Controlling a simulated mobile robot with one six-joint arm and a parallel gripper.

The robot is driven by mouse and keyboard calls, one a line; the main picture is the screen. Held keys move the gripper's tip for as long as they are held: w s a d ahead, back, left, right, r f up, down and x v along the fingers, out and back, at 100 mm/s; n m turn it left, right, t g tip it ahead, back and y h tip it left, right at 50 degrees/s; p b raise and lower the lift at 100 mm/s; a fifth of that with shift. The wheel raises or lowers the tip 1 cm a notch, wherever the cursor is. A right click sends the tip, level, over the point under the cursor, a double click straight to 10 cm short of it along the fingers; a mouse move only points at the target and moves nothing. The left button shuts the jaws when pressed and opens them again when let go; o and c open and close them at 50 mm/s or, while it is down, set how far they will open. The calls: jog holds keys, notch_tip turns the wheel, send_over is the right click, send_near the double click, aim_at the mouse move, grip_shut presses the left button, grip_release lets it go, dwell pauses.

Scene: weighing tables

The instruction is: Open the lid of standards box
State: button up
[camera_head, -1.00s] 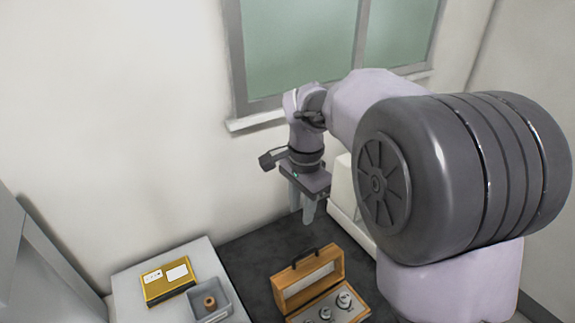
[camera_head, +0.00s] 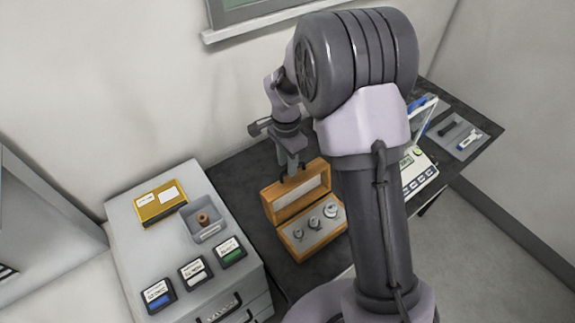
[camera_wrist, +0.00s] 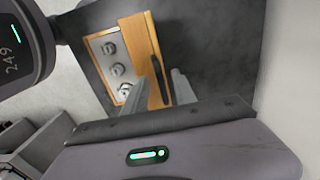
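The wooden standards box (camera_head: 304,252) stands on the dark table with its lid (camera_head: 300,197) raised, showing a pale inner panel. Several metal weights (camera_head: 314,223) sit in its tray. My gripper (camera_head: 290,174) points down at the lid's upper edge and hides the lid's handle in the head view. In the wrist view, my gripper (camera_wrist: 158,86) has its fingers apart, with the dark handle (camera_wrist: 160,82) showing between them. I cannot tell whether a finger touches the handle or lid. The box (camera_wrist: 125,62) and its weights also show in the wrist view.
A grey cabinet (camera_head: 150,245) at left carries a gold box (camera_head: 160,203), a grey tray (camera_head: 204,223) and several labelled cases. A balance (camera_head: 420,177) and a grey tray (camera_head: 456,137) stand right of my arm. The wall and window are close behind.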

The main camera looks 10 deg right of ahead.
jog(key=shift+f, duration=0.35)
grip_shut()
dwell(1.2)
